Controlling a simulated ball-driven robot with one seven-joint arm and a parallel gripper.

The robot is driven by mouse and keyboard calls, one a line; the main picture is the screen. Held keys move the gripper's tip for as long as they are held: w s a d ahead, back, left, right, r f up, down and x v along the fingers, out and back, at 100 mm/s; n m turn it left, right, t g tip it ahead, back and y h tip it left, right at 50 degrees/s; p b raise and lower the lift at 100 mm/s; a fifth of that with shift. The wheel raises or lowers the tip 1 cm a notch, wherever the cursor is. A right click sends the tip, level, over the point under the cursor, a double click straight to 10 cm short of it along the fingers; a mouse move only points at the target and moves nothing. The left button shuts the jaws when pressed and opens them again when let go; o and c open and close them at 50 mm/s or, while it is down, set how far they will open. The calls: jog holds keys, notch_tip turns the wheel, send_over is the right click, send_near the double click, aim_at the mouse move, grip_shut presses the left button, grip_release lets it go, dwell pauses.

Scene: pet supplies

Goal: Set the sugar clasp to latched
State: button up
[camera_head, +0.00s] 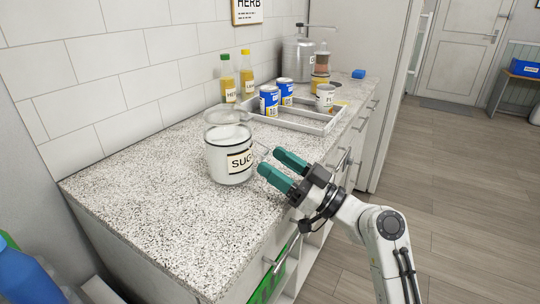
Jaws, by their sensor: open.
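A white sugar jar (231,163) with a dark rim and a partly visible "SUG" label stands on the speckled counter. Its clear round lid (226,113) is raised above and behind the mouth, tilted back. A thin wire clasp (262,147) seems to stick out at the jar's right side, near the rim; its exact position is too small to tell. My gripper (268,162) has teal fingers and is open and empty. It is just right of the jar, at about the height of its label. I cannot tell whether a finger touches the clasp.
Behind the jar, a white tray (318,129) holds blue cans (270,101) and a white cup (325,97). Two yellow bottles (228,79) stand by the tiled wall, with a metal canister (298,62) farther back. The counter front-left of the jar (165,205) is clear.

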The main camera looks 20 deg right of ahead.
aim_at(258, 151)
jog(key=shift+x, duration=1.05)
jog(key=c, duration=1.1)
jog(key=shift+o, duration=0.2)
jog(key=shift+r+p, duration=0.15)
jog(key=shift+p, duration=0.25)
